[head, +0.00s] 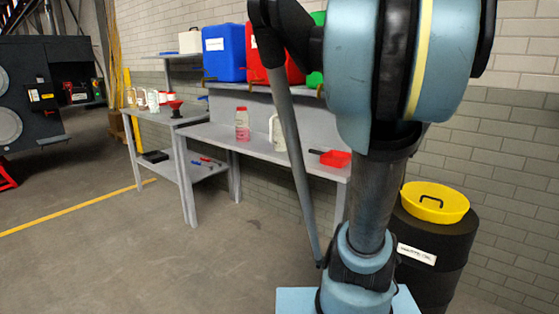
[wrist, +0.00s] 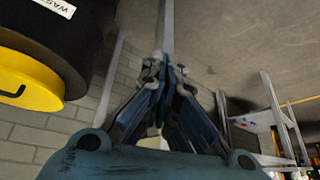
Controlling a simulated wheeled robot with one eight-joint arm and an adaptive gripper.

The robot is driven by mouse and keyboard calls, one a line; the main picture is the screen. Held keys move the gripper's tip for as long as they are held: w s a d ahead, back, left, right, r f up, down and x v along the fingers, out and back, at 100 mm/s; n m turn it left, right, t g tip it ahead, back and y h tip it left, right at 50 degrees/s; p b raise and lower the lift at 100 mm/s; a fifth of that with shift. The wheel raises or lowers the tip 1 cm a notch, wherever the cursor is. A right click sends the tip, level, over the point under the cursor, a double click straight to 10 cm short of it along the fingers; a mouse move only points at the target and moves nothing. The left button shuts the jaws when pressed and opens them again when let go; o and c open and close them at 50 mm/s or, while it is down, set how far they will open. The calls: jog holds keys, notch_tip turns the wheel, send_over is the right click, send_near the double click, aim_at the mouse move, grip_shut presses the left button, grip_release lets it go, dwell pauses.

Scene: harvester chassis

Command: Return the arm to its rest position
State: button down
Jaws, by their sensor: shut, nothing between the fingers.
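My arm (head: 395,70) fills the right middle of the head view, with large blue joints and a dark tube rising from a light blue base. My gripper is not clearly visible there. In the wrist view my gripper (wrist: 165,65) points up the picture, its blue-grey fingers together at the tips with nothing between them. A grey bar runs on beyond the tips; I cannot tell whether they touch it. The wrist view is turned over.
A black drum (head: 435,255) with a yellow lid (head: 435,202) stands close right of my arm; the drum also shows in the wrist view (wrist: 70,40). A grey workbench (head: 265,150) with coloured containers stands behind. The floor (head: 110,240) at left is clear.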

jog(key=s+a+n+g, duration=0.2)
jog(key=s+a, duration=0.6)
jog(key=s, duration=0.4)
jog(key=shift+r+n+g, duration=0.2)
jog(key=shift+n+g, duration=0.1)
jog(key=shift+g, duration=0.4)
